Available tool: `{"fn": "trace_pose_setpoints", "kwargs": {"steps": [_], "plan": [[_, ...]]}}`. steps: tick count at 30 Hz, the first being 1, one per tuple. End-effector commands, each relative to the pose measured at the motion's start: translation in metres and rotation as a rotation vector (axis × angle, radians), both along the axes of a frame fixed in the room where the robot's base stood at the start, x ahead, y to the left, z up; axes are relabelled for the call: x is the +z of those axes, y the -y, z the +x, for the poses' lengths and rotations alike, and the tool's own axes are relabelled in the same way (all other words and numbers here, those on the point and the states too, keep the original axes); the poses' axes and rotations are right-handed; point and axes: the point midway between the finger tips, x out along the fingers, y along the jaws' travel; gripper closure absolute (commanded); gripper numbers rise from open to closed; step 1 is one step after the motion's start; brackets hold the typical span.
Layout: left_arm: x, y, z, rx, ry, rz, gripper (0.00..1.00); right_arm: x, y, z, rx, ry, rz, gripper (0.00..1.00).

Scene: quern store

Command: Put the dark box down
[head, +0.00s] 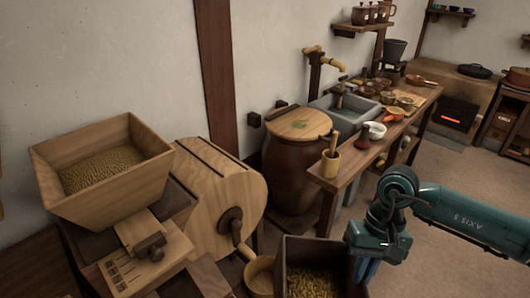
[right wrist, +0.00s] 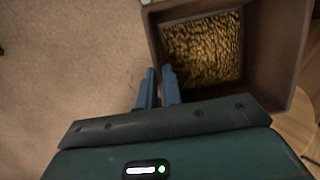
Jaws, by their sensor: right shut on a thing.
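The dark box (head: 312,252) is an open-topped brown wooden box with golden grain (head: 312,284) in it. It is at the bottom middle of the head view, cut off by the lower edge. My right gripper (head: 365,270) is at its right side, shut on the box's side wall. In the right wrist view the blue fingers (right wrist: 160,80) pinch the near left wall of the box (right wrist: 285,40), and the grain lies inside. What is under the box is hidden. My left gripper is not in view.
A wooden mill with a grain hopper (head: 140,152) and drum (head: 222,200) stands left. A small wooden bowl (head: 260,278) is close left of the box. Behind are a lidded barrel (head: 297,165) and a cluttered bench (head: 345,165). Floor (head: 430,270) is clear at right.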

Motion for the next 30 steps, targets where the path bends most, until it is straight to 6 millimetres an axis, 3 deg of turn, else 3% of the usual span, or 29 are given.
{"fn": "trace_pose_setpoints", "kwargs": {"steps": [1, 3, 6, 18, 23, 30], "plan": [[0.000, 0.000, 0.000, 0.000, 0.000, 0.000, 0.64, 0.019, 0.000, 0.006, 0.002, 0.010, 0.002, 1.00], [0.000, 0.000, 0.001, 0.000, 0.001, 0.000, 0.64, 0.037, 0.000, 0.008, 0.004, 0.007, 0.001, 1.00], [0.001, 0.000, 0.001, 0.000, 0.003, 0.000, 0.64, 0.055, 0.000, 0.010, 0.007, 0.004, -0.001, 1.00], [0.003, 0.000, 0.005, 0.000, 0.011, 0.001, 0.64, 0.062, 0.000, 0.009, 0.009, -0.002, -0.001, 1.00], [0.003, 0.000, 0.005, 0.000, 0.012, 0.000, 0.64, 0.034, -0.001, 0.005, 0.009, -0.009, 0.003, 1.00], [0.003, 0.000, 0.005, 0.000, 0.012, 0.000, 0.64, -0.042, -0.002, -0.014, 0.008, -0.008, 0.008, 1.00]]}}
